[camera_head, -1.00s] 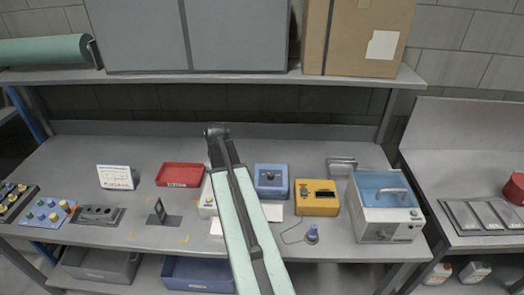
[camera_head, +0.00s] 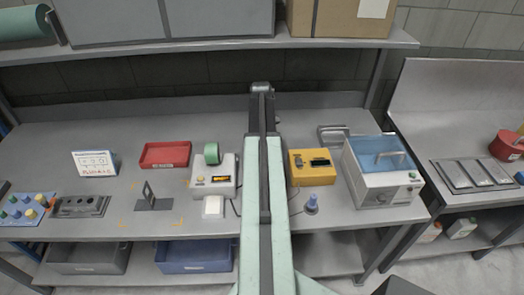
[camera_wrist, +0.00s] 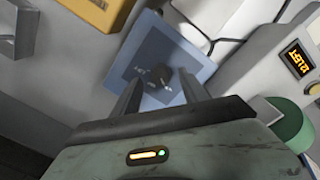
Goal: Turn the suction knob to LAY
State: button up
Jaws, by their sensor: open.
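The blue box (camera_wrist: 185,62) with the dark suction knob (camera_wrist: 160,76) shows in the wrist view. Small pale labels sit around the knob, too blurred to read with certainty. My gripper (camera_wrist: 160,80) is open, with its two dark fingers pointing at the box and their tips on either side of the knob in the picture. I cannot tell whether they touch the knob or are above it. In the head view my own arm hides the blue box and the fingers.
A white box with an orange display (camera_head: 214,180) and a green roll (camera_head: 212,153) stands left of my arm. A yellow box (camera_head: 312,168) stands right, with a blue-lidded machine (camera_head: 380,170) beyond. A red tray (camera_head: 165,155) is further left. A shelf (camera_head: 200,46) spans above.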

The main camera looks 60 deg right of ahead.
notch_tip(320, 180, down, 3)
jog(key=shift+r+b, duration=0.15)
jog(key=shift+b, duration=0.55)
jog(key=shift+r, duration=0.1)
grip_shut()
jog(key=shift+w, duration=0.1)
jog(key=shift+m, duration=0.3)
jog(key=m, duration=0.5)
jog(key=shift+m, duration=0.3)
jog(key=m, duration=0.5)
jog(key=shift+w+g, duration=0.1)
jog(key=shift+g, duration=0.2)
jog(key=shift+m, duration=0.4)
